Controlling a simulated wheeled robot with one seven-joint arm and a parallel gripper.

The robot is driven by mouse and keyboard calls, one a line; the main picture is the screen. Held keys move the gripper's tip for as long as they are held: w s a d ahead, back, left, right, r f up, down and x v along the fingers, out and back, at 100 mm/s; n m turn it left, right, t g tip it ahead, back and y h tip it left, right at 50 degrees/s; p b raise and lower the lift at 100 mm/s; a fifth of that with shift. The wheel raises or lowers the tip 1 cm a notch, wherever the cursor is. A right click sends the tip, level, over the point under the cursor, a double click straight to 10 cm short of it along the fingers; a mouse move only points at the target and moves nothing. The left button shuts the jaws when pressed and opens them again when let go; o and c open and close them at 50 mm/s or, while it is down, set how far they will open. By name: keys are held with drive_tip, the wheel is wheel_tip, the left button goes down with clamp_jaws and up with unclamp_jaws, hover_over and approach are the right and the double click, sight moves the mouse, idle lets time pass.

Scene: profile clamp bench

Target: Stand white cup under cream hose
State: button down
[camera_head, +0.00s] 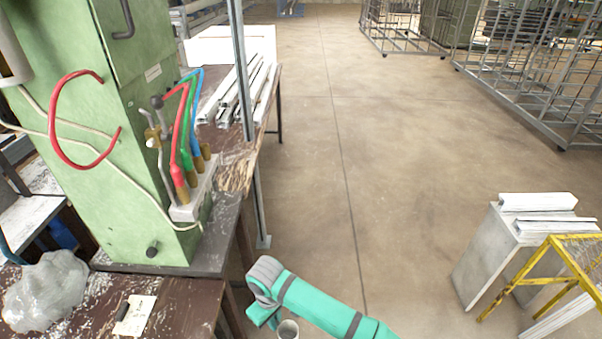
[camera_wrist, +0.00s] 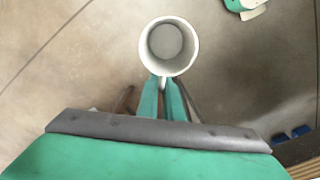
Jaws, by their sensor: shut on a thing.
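The white cup (camera_wrist: 168,26) is seen from above in the wrist view, with its round mouth facing the camera and nothing visible inside. My gripper (camera_wrist: 162,84) is shut on the cup's handle, and the cup hangs beyond the fingertips, over bare floor.
A brown bench (camera_head: 180,300) at the lower left bears a clear plastic bag (camera_head: 45,290) and a white card (camera_head: 135,315). Red, green and blue hoses rise at the cabinet's right. A grey post (camera_head: 244,100) stands beside it. White blocks and a yellow frame (camera_head: 530,270) stand at right.

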drive_tip(key=d+f+m, duration=0.7)
drive_tip(key=f+m, duration=0.2)
drive_tip(key=f, duration=0.1)
drive_tip(key=shift+s+d+f+m, duration=0.2)
drive_tip(key=shift+d+f+m, duration=0.1)
drive_tip(key=shift+f+m, duration=0.1)
drive_tip(key=shift+d, duration=0.1)
